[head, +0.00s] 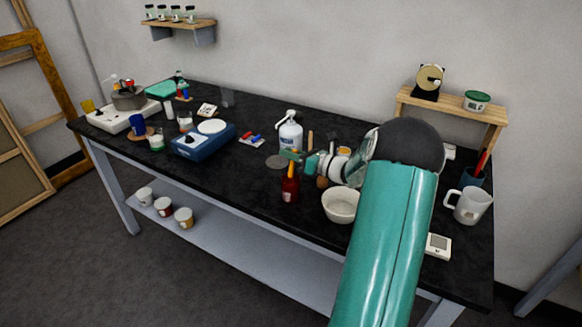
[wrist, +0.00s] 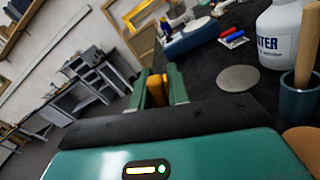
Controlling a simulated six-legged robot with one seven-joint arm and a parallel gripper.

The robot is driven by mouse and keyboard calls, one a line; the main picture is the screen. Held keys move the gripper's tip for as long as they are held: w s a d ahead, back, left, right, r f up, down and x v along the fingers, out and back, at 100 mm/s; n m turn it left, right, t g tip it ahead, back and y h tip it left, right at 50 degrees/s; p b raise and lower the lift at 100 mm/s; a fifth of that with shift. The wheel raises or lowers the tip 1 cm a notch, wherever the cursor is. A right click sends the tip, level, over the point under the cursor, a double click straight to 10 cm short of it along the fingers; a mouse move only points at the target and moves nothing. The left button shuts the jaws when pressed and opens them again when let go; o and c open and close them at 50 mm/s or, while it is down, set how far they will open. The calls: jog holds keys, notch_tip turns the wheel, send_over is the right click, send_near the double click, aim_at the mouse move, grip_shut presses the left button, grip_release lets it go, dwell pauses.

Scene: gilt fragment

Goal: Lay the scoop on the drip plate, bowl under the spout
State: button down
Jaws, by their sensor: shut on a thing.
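My gripper (head: 291,155) is shut on an orange-yellow handle (wrist: 156,90), seen between its green fingers in the wrist view; it seems to be the scoop's.
A white bowl (head: 341,205) stands right of the pot, near the front edge. A small pot with a wooden pestle-like stick (wrist: 299,98) stands by the bottle. Red and blue pieces (head: 251,140) and a blue scale (head: 202,140) lie left. A mug (head: 472,206) stands far right.

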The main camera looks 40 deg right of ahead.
aim_at(291, 165)
notch_tip(291, 165, down, 4)
jog(key=shift+f, duration=0.2)
jog(key=c, duration=1.3)
grip_release()
jog(key=shift+c, duration=0.2)
